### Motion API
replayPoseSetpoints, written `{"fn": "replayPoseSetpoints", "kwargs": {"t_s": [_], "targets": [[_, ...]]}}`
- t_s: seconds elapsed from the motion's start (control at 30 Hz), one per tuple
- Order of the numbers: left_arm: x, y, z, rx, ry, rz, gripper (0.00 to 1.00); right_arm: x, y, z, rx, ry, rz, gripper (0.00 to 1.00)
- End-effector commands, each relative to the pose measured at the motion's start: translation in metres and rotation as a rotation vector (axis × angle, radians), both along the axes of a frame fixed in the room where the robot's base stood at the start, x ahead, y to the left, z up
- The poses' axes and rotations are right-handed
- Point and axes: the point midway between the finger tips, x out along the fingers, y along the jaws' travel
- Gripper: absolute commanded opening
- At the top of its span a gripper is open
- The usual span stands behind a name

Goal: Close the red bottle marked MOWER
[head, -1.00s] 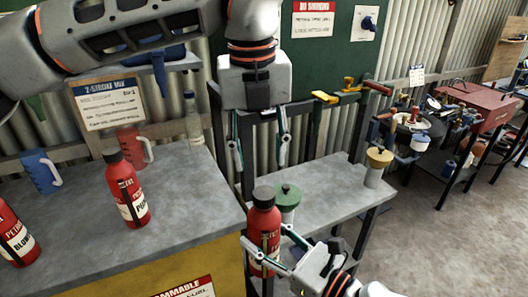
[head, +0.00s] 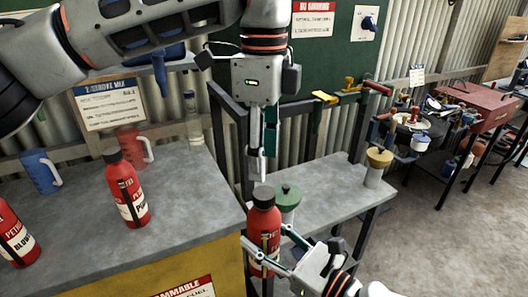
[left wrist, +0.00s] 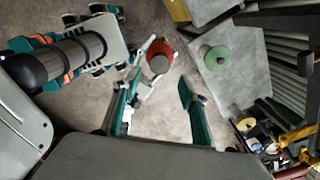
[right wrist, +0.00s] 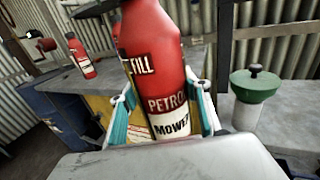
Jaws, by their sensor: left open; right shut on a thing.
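The red bottle (head: 264,226) stands upright in front of the side bench, held in my right gripper (head: 283,250). Its label reads PETROL MOWER in the right wrist view (right wrist: 165,80). A dark cap (head: 264,194) shows on its top; how tightly it sits I cannot tell. My right gripper's fingers close on the bottle's sides. My left gripper (head: 262,178) points down just above the cap, seen edge-on. In the left wrist view its fingers are open and apart, and the bottle's top (left wrist: 158,64) appears beyond the gap between the tips.
A green-lidded container (head: 287,199) stands on the side bench (head: 330,185) close behind the bottle. A yellow-topped container (head: 378,165) stands farther right. The left bench (head: 185,195) holds other red bottles (head: 128,190), a blue mug (head: 40,172), a red mug (head: 134,148) and a clear bottle (head: 195,130).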

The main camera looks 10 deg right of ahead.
Motion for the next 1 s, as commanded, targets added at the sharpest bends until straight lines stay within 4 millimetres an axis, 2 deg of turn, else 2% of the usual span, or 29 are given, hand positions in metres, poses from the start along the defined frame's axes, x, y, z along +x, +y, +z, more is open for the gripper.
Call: {"fn": "replayPoseSetpoints", "kwargs": {"t_s": [0.23, 0.7, 1.0], "targets": [[0.000, 0.000, -0.009, 0.000, 0.001, -0.003, 0.43, 0.000, 0.000, 0.002, 0.002, -0.004, 0.001, 0.00], [0.000, 0.000, -0.071, 0.000, 0.000, -0.003, 0.43, 0.000, 0.000, 0.002, 0.002, -0.004, 0.001, 0.00], [0.000, 0.000, -0.080, 0.000, -0.001, -0.002, 0.43, 0.000, 0.000, 0.002, 0.002, -0.004, 0.001, 0.00]]}}
